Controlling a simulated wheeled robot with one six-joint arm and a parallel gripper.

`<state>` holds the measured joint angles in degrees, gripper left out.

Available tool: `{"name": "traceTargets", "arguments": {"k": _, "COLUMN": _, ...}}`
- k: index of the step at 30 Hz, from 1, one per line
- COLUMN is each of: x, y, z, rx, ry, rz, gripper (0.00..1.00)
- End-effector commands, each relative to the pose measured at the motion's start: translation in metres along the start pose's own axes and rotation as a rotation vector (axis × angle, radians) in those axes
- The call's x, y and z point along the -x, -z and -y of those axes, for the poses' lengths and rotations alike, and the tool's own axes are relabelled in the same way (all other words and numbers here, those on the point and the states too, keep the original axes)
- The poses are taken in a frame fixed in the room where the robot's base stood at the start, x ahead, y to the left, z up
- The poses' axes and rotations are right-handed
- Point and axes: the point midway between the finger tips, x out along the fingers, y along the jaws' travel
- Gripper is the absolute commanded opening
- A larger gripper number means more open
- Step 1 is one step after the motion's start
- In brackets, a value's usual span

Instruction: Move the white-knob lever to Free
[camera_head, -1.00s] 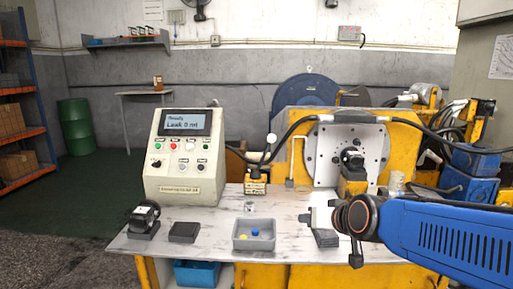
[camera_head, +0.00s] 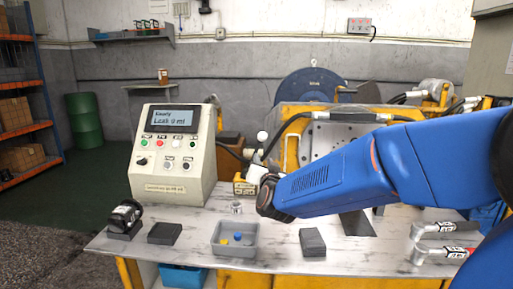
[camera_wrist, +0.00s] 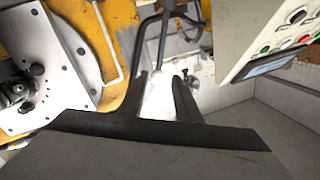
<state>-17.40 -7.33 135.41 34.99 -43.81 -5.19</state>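The white-knob lever (camera_head: 262,136) stands behind the table, right of the control box, with its round white knob above a yellow valve block (camera_head: 245,188). Lettering on the block is too small to read. My gripper (camera_head: 257,172) reaches in from the right and shows below the knob, partly covering the lever and block. In the wrist view my gripper's two dark fingers (camera_wrist: 160,75) are spread, with a bright white shape, which looks like the knob, between them. Dark rods run behind it. I cannot tell whether the fingers touch the knob.
The control box (camera_head: 175,150) stands left of the lever, its screen reading "Leak 0 ml". A grey tray (camera_head: 235,250), dark blocks (camera_head: 313,242) and pipe fittings (camera_head: 440,240) lie on the table (camera_head: 200,258). The yellow motor stand (camera_head: 295,150) is close right of the lever.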

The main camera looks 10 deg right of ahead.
Motion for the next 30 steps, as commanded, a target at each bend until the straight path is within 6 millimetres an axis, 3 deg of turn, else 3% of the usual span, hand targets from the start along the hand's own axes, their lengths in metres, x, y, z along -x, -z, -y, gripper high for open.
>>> {"name": "traceTargets", "arguments": {"k": 21, "x": -0.12, "y": -0.001, "z": -0.001, "rx": 0.002, "ry": -0.001, "rz": 0.002, "gripper": 0.3}}
{"name": "traceTargets", "arguments": {"k": 30, "x": -0.152, "y": 0.0, "z": 0.0, "rx": 0.001, "ry": 0.001, "rz": 0.001, "gripper": 0.3}}
